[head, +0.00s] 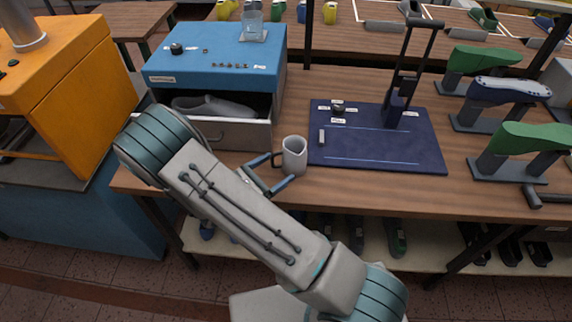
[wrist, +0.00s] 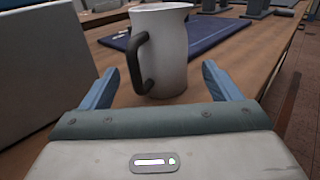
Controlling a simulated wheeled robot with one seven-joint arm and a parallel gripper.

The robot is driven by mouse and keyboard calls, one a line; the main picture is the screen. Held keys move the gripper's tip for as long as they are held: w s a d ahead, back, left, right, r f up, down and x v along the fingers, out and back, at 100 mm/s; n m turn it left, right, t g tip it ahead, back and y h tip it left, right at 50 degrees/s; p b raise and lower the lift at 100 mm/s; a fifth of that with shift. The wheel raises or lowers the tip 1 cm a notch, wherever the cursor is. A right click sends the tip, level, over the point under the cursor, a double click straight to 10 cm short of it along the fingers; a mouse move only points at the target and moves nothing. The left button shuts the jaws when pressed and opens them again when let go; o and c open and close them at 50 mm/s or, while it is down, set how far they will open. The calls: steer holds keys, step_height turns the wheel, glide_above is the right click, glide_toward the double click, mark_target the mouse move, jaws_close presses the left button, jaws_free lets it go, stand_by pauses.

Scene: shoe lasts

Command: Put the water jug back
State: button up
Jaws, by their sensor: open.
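A white water jug (head: 295,157) with a dark handle stands upright on the wooden workbench, left of the dark blue mat. In the wrist view the jug (wrist: 166,52) stands just ahead, its handle turned to the left and toward me. My gripper (head: 276,171) is open at the jug, with its blue fingers spread to either side. In the wrist view my gripper (wrist: 157,88) has the jug between and slightly beyond its fingertips, with visible gaps on both sides. The jug's far side is hidden.
A blue-topped cabinet (head: 172,73) stands left of the jug, its drawer (head: 232,135) open with a grey shoe last inside. The blue mat (head: 375,155) carries a black upright tool (head: 400,95). Green lasts (head: 530,137) on stands are at the right.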

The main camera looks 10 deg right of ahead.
steer(key=b+v, duration=0.1)
steer(key=v, duration=0.5)
steer(key=shift+s+a, duration=0.1)
steer(key=shift+a, duration=0.05)
stand_by(0.9)
